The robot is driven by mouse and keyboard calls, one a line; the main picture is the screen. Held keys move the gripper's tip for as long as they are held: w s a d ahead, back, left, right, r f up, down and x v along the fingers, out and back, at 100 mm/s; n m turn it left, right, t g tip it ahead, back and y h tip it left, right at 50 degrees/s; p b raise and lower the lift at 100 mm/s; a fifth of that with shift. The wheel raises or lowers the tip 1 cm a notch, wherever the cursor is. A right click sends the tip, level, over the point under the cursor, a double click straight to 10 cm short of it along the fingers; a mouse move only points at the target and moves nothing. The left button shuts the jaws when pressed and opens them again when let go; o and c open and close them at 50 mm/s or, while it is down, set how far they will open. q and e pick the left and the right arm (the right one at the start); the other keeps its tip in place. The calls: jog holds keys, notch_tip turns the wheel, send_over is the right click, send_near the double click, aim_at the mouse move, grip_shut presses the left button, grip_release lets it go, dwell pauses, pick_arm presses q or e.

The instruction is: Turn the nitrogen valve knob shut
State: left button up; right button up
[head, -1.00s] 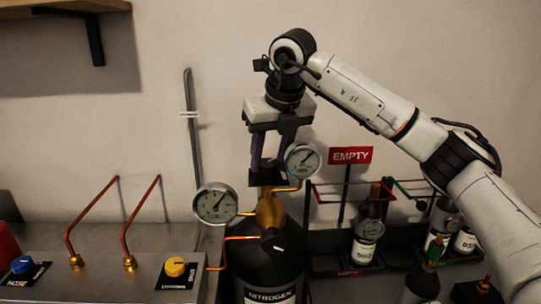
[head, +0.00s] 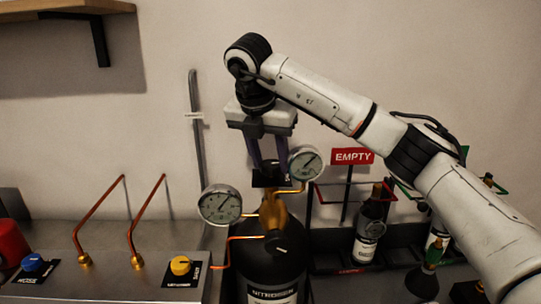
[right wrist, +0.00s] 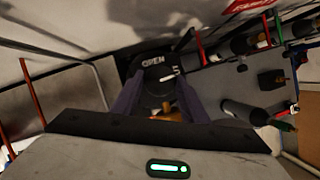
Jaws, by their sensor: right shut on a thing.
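The nitrogen cylinder (head: 262,262) is black with a white label and stands at bottom centre in the head view, with a brass valve body (head: 273,212) on top. My right gripper (head: 268,168) points down over it, its two fingers around the dark valve knob (head: 268,181) above the brass. The fingers largely cover the knob. In the right wrist view, a dark round face (right wrist: 150,82) marked "OPEN", with a white mark, shows between and beyond the fingers of my right gripper (right wrist: 158,92). My left gripper is not in view.
Two round gauges, one left (head: 220,205) and one right (head: 306,164), flank the valve closely. A steel bench with a yellow knob (head: 181,265) and copper pipes lies left. A rack with an "EMPTY" sign (head: 352,156) and small bottles stands right.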

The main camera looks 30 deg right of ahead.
jog(key=shift+m, duration=0.4)
jog(key=o, duration=1.1)
jog(key=shift+c, duration=0.2)
jog(key=p+v, duration=0.1)
jog(key=v, duration=0.9)
jog(key=shift+r, duration=0.2)
jog(key=shift+w+a, duration=0.1)
jog(key=shift+w, duration=0.05)
